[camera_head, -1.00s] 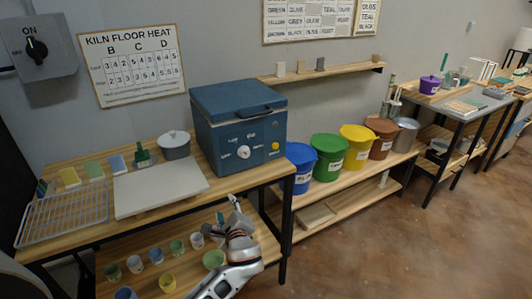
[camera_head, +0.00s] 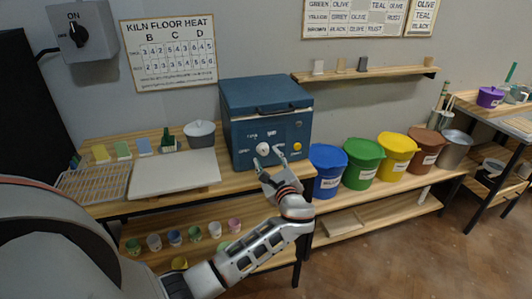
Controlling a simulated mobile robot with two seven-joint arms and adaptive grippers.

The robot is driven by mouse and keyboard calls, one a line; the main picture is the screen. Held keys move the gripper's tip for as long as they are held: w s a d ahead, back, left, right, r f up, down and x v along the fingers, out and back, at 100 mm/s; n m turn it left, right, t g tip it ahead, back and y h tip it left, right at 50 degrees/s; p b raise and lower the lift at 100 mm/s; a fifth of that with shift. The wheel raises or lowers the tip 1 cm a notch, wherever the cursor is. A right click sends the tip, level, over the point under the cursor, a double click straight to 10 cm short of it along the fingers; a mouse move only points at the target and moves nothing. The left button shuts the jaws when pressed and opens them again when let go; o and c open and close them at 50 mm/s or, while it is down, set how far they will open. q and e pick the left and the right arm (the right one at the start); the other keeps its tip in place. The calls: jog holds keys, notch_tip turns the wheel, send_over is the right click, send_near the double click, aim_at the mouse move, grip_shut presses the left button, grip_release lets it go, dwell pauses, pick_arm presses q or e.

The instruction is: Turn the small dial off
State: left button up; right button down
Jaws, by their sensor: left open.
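The blue kiln (camera_head: 266,95) stands on the wooden bench with its lid down. Its front panel carries a small round white dial (camera_head: 263,148) with labels around it, too small to read, and a yellow knob (camera_head: 297,147) to the right. My left gripper (camera_head: 268,158) is open, with its fingertips just below and in front of the white dial. I cannot tell whether they touch it. The dial's setting is too small to read. My right gripper is not in view.
A grey wall switch box (camera_head: 98,39) with a black knob and the word ON hangs at upper left. A white slab (camera_head: 165,175), a lidded grey pot (camera_head: 199,134) and a wire rack (camera_head: 95,183) lie left of the kiln. Coloured buckets, including a blue one (camera_head: 327,175), stand to its right.

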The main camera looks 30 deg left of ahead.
aim_at(264, 151)
pick_arm(q)
jog(key=shift+x, duration=2)
jog(key=shift+r, duration=0.1)
jog(key=c, duration=1.1)
